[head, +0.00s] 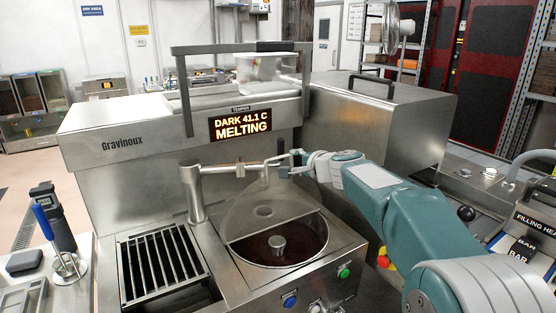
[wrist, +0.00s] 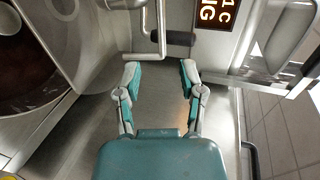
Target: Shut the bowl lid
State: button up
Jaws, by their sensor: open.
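The round bowl (head: 318,262) of dark melted chocolate is set in the steel machine top. Its clear lid (head: 245,208) stands tilted up over the far half, leaving the near half uncovered. My gripper (head: 297,160) is behind the raised lid, beside a thin metal handle rod at the lid's top. In the wrist view my gripper (wrist: 160,75) is open, its two fingers apart with nothing between the tips. A bent metal rod with a dark grip (wrist: 180,38) lies just beyond the fingertips. The bowl's edge shows at the left there.
A steel spout pipe (head: 230,169) on a post stands left of the lid. Behind is the machine housing with a sign reading MELTING (head: 241,124). A steel box (head: 385,115) stands behind my arm. A slatted grate (head: 160,265) lies left of the bowl.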

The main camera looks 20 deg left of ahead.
aim_at(278, 159)
jog(key=x, duration=1)
jog(key=shift+f, duration=0.1)
grip_shut()
